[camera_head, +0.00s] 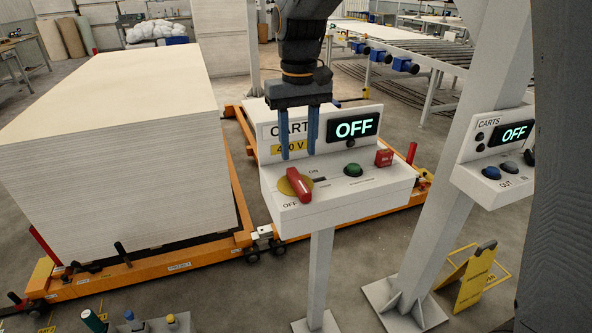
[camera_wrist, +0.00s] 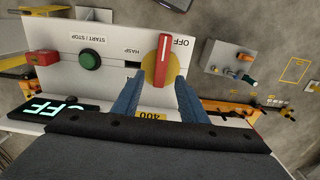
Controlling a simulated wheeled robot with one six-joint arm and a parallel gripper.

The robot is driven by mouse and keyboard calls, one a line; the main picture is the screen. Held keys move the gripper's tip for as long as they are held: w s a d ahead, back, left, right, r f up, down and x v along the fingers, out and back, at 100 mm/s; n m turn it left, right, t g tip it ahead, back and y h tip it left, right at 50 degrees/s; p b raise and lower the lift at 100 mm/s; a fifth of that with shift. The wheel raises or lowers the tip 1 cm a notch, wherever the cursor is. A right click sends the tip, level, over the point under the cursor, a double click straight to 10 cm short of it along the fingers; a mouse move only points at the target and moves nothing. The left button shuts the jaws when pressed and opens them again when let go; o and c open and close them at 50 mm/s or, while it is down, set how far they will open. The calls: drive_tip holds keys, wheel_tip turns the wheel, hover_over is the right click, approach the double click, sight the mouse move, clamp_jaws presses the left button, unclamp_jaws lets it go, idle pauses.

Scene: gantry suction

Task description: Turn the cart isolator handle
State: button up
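The cart isolator handle (camera_head: 298,184) is a red bar on a yellow round plate, on the sloped top of a white control box (camera_head: 350,185) on a post. Its lower end points toward the OFF label, and the box display (camera_head: 354,127) reads OFF. My gripper (camera_head: 298,148) is above and behind the handle, with two blue fingers pointing down and apart. In the wrist view the red handle (camera_wrist: 163,60) lies just beyond the open fingertips (camera_wrist: 159,82), between their lines. Nothing is held, and the fingers appear clear of the handle.
A green button (camera_head: 353,170) and a red block (camera_head: 384,158) sit right of the handle. A second CARTS box (camera_head: 497,180) is on a grey column at right. A tall board stack (camera_head: 120,150) stands on an orange cart at left. A yellow floor sign (camera_head: 475,280) stands lower right.

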sight(297, 177)
drive_tip(key=shift+w+a+f, duration=0.1)
drive_tip(key=shift+a+f, duration=0.05)
drive_tip(key=shift+a, duration=0.05)
drive_tip(key=shift+f+p, duration=1.05)
drive_tip(key=shift+f, duration=2.55)
clamp_jaws()
